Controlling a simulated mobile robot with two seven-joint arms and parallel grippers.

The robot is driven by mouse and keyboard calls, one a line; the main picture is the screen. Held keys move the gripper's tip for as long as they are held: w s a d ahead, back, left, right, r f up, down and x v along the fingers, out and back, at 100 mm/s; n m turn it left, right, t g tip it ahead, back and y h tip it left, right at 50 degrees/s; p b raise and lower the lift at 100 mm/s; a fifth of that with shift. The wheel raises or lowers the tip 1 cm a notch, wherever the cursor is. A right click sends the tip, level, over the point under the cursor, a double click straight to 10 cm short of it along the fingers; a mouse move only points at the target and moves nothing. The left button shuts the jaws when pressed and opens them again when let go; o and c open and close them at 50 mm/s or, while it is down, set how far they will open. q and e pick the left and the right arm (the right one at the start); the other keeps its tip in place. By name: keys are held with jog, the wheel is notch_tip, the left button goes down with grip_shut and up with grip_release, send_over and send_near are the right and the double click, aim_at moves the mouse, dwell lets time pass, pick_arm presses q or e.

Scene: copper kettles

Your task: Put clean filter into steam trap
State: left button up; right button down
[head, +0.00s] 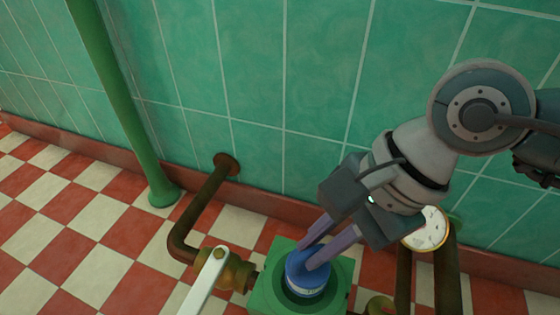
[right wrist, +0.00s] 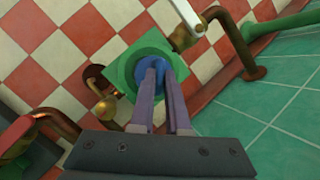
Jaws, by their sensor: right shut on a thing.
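The steam trap (head: 262,296) is a green square body with a round opening, low on the floor between brown pipes. It also shows in the right wrist view (right wrist: 125,72). The filter (head: 306,280) is a blue cylinder with a pale label band, and it sits within the trap's round opening, partly below the rim. How deep it sits I cannot tell. My right gripper (head: 312,256) reaches down from the upper right, its purple fingers shut on the filter's upper part. The filter is largely hidden by the fingers in the right wrist view (right wrist: 150,66). My left gripper is not in view.
A brass valve with a white lever (head: 203,289) stands just left of the trap. A dial gauge (head: 425,229) and brown pipes stand to its right. A green vertical pipe (head: 122,105) rises at the left, before the green tiled wall. The checkered floor at left is clear.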

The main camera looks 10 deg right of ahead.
aim_at(303, 282)
jog(key=shift+f+b, duration=1.8)
jog(key=shift+f, duration=1.15)
jog(key=c, duration=0.9)
grip_release()
jog(key=shift+r, duration=0.1)
